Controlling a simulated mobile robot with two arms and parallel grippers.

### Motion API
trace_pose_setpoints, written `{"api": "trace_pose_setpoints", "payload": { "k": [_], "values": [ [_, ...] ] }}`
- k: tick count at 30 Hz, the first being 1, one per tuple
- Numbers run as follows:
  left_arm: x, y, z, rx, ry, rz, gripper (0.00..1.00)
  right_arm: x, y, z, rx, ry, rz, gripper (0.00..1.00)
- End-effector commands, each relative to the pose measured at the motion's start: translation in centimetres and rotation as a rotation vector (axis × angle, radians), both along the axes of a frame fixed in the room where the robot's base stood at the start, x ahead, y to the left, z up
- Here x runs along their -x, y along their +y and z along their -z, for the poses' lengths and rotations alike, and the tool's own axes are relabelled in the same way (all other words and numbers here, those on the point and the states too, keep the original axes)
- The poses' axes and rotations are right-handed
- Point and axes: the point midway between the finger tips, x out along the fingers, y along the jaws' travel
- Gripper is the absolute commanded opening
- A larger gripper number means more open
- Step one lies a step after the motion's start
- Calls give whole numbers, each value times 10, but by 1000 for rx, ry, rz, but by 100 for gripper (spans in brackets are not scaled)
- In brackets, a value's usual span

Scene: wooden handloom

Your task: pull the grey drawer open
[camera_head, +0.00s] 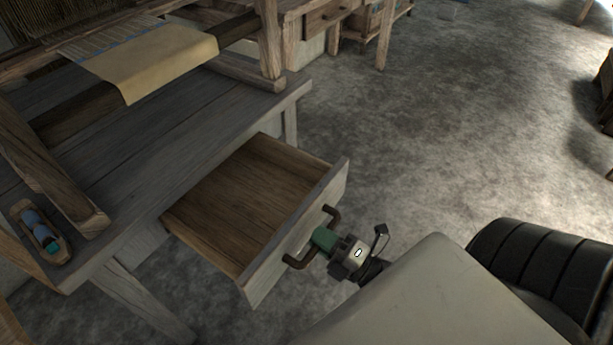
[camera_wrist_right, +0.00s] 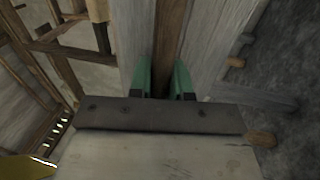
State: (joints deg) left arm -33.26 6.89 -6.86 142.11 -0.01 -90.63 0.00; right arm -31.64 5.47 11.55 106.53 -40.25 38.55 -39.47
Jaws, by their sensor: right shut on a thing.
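The grey drawer (camera_head: 301,233) stands well out from under the grey table, in the middle of the head view. Its wooden inside is bare and empty. A dark bar handle (camera_head: 332,214) is fixed to its front. My right gripper (camera_head: 322,238) is shut on the middle of this handle, its green fingers at the bar. In the right wrist view the green fingers (camera_wrist_right: 161,80) stand on both sides of the brown handle bar (camera_wrist_right: 170,45). My left gripper is not in view.
The grey table (camera_head: 175,150) carries the wooden loom with cream cloth (camera_head: 155,60). A shuttle with blue thread (camera_head: 40,232) lies at the table's left end. Another wooden piece with a drawer (camera_head: 327,15) stands at the back. The floor to the right is largely clear.

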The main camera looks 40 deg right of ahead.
Motion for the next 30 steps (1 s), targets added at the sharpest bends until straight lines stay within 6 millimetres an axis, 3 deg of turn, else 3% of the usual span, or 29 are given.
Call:
{"api": "trace_pose_setpoints", "payload": {
  "k": [12, 13, 18, 26, 30],
  "values": [
    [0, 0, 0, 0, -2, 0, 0, 3, -1, 0, 0, 0, 0, 0],
    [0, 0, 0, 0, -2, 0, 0, 3, -1, 0, 0, 0, 0, 22],
    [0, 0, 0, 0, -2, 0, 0, 3, -1, 0, 0, 0, 0, 44],
    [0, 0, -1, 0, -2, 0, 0, 4, -1, 1, 0, 0, 0, 44],
    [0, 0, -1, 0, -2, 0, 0, 16, -6, 4, 0, 3, 1, 44]
  ]
}}
